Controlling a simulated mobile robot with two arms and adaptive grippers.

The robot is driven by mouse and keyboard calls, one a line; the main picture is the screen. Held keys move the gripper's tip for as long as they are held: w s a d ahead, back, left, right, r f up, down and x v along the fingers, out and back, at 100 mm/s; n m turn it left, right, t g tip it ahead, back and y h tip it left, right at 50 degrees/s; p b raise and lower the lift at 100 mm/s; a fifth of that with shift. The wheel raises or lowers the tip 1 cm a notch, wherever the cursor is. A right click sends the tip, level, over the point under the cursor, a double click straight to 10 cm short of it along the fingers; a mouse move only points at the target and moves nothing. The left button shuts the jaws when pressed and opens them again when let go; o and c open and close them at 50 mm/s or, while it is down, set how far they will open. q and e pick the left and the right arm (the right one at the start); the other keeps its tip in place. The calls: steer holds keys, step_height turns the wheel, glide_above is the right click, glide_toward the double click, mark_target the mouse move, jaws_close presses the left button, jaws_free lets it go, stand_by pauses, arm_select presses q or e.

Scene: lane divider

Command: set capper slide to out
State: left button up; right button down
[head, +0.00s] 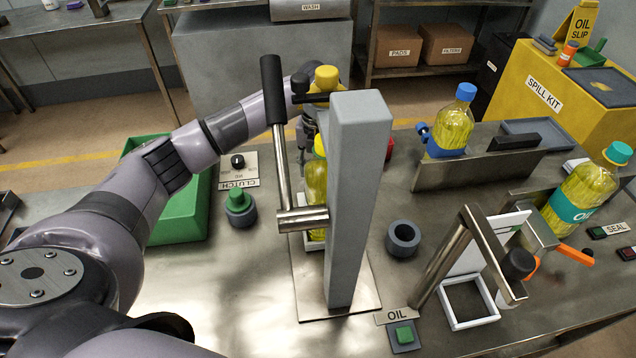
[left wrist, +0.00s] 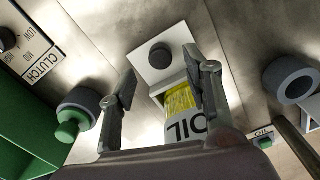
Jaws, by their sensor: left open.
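The capper (head: 357,180) stands as a grey upright column on a metal base plate, with a black-handled lever (head: 271,90) at its left. A yellow oil bottle (head: 316,185) stands behind and left of the column, in a white holder partly hidden by it. My left gripper (head: 308,128) is behind the lever and column, above the bottle, largely hidden. A dark round knob (left wrist: 160,56) on a pale plate lies beyond the fingertips. I cannot tell which part is the slide.
A green bin (head: 180,215), a clutch dial (head: 238,161) and a green-topped peg (head: 239,207) are to the left. A grey ring (head: 403,239) and a metal frame with a white tray (head: 468,303) are to the right. The front left of the bench is clear.

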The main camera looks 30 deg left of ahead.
arm_select(q)
step_height(320, 180, down, 7)
steer(key=shift+r+p, duration=0.15)
steer(key=shift+p, duration=0.3)
jaws_close()
stand_by(0.4)
